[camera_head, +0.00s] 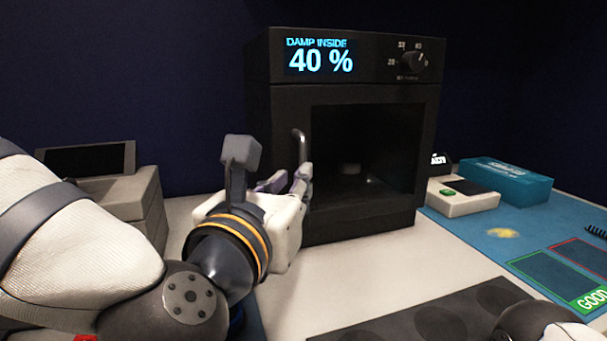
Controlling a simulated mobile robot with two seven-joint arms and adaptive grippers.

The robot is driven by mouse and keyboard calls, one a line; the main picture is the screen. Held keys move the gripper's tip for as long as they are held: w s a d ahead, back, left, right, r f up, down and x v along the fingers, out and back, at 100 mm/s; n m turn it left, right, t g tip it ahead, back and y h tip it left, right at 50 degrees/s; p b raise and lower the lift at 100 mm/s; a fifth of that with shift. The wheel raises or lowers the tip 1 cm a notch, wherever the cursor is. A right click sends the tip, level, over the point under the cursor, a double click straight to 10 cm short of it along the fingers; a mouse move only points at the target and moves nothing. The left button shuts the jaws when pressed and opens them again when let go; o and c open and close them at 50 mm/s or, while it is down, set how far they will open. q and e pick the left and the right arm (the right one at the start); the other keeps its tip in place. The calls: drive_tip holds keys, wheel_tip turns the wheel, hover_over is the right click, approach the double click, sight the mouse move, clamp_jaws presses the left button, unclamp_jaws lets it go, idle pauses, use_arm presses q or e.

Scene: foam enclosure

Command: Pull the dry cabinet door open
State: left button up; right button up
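The black dry cabinet (280,118) stands at the back centre, its display reading "DAMP INSIDE 40 %". Its dark glass door (375,135) appears shut, with a small pale object dimly visible behind it. A vertical metal handle (301,147) is on the door's left side. My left gripper (289,183) is at the lower end of the handle, fingers pointing toward the door. One finger overlaps the handle's lower end in the picture; I cannot tell whether the fingers touch or close on it. A part of my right arm (545,322) shows at the bottom right; its gripper fingers are not visible.
A grey device with a dark screen (90,160) stands at the left. A white scale-like device (462,197) and a teal box (507,180) stand right of the cabinet. A blue mat (480,232) and a dark tray (395,325) lie in front. White table between is clear.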

use_arm(q)
drive_tip(key=x, duration=0.4)
drive_tip(key=r+x, duration=0.1)
drive_tip(key=x, duration=0.1)
drive_tip(key=shift+s, duration=0.1)
clamp_jaws()
